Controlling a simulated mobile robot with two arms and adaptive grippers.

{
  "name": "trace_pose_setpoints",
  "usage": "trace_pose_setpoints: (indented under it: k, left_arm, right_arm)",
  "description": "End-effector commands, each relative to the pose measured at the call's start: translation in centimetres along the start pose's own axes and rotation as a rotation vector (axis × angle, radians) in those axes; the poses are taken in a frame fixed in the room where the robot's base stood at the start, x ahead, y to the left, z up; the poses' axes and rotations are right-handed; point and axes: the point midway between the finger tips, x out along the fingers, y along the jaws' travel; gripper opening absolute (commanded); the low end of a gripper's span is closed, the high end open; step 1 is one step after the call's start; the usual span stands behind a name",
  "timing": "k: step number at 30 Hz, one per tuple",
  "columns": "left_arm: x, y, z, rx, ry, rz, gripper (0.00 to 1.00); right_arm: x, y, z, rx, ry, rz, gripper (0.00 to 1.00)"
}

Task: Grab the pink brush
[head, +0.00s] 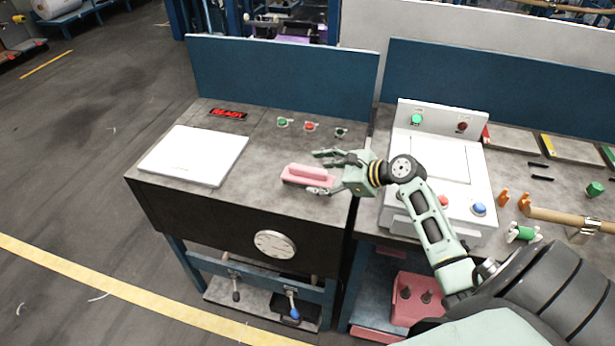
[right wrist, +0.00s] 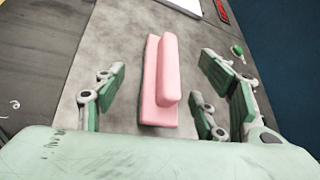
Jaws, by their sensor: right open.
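The pink brush (head: 304,175) lies on the grey table top near its front right part. It has a flat base with a raised bar along it. My right gripper (head: 322,173) is open, with its fingers on either side of the brush's right end. In the right wrist view the brush (right wrist: 161,85) lies lengthwise between the spread fingers of the gripper (right wrist: 155,95), with gaps on both sides. The fingers do not appear to touch it. My left gripper is not in view.
A white flat panel (head: 194,155) lies left of the brush. Small green and red buttons (head: 309,126) and a red READY display (head: 228,114) are behind it. A blue back panel (head: 280,80) stands at the rear. A white control box (head: 436,165) stands right, beneath my right arm.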

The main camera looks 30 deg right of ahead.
Motion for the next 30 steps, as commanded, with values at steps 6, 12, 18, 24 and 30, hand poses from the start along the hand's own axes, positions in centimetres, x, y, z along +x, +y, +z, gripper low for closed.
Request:
trace_pose_setpoints:
  k: [6,12,18,24,30]
  left_arm:
    - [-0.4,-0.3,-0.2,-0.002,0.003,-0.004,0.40]
    - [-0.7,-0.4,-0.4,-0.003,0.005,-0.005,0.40]
    - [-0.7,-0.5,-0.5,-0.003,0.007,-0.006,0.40]
    - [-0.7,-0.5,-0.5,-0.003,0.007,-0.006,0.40]
    - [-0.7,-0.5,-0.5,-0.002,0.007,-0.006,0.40]
  right_arm:
    - [2.2,-0.1,0.2,0.002,-0.002,0.000,0.65]
    - [4.7,-0.1,0.1,0.001,0.000,-0.001,0.65]
    - [5.2,0.0,0.0,-0.002,0.001,0.000,0.65]
    - [5.2,0.0,0.0,-0.001,0.001,0.000,0.56]
    - [5.2,0.0,0.0,-0.001,0.000,0.000,0.38]
